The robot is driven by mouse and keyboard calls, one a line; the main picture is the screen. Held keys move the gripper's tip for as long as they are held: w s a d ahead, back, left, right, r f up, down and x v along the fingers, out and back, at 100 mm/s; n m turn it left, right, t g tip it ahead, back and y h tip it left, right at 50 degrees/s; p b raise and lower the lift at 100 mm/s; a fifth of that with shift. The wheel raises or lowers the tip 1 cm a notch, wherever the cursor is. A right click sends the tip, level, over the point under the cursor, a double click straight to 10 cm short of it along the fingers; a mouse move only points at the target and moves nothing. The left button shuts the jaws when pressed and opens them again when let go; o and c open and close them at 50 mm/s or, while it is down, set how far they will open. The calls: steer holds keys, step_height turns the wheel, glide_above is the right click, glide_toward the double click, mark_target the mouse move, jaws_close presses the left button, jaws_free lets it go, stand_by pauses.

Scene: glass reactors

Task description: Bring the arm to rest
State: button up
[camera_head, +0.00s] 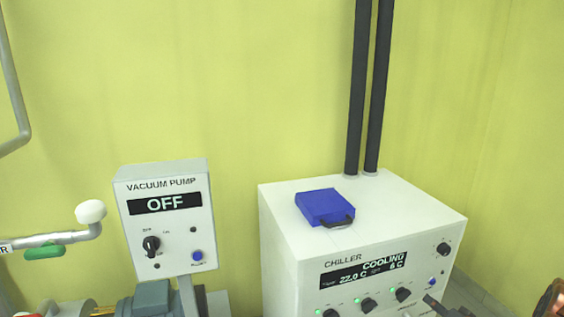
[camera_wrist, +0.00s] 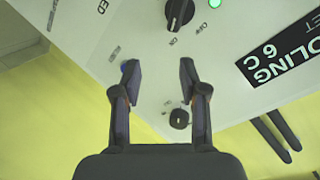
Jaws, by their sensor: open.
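My gripper (camera_wrist: 160,75) is open in the wrist view, its two dark fingers apart with nothing between them. It faces the front panel of the white chiller (camera_wrist: 225,45), which appears upside down there. A small dark knob (camera_wrist: 179,119) shows between the fingers, and a larger black knob (camera_wrist: 180,14) lies beyond the fingertips. I cannot tell from this view whether the fingers touch the panel. In the head view the chiller (camera_head: 285,235) stands at right, its display (camera_head: 362,270) reading COOLING, 22.0 C and 6 C. A dark part at its lower right edge may be my gripper.
A blue case (camera_head: 322,205) lies on the chiller top. Two dark pipes (camera_head: 365,90) rise behind it along the yellow wall. The vacuum pump box (camera_head: 180,240), reading OFF, stands at left. A pipe with a green handle (camera_head: 45,252) is at far left.

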step_height(320, 180, up, 6)
steer(key=w+f+n+g+h+p, duration=0.1)
steer(key=w+n+g+h, duration=0.1)
steer(key=g, duration=0.1)
steer(key=s+a+r+n+g+h+p, duration=0.1)
steer(key=s+a+r+g+h+p, duration=0.4)
steer(key=s+a+r, duration=0.65)
steer(key=s+a+r+n+g+y, duration=0.1)
steer(key=s+a+r+g, duration=0.1)
steer(key=s+a, duration=0.5)
steer(key=s+a+r+n+g+y, duration=0.2)
steer(key=s+a+r, duration=0.3)
steer(key=s, duration=0.9)
steer(key=s+a+r+n+g+y, duration=0.1)
steer(key=s+a+r+g, duration=0.3)
steer(key=s+a, duration=0.6)
steer(key=shift+s+r+y+p, duration=0.2)
steer(key=shift+y+p, duration=0.15)
steer(key=shift+y, duration=0.15)
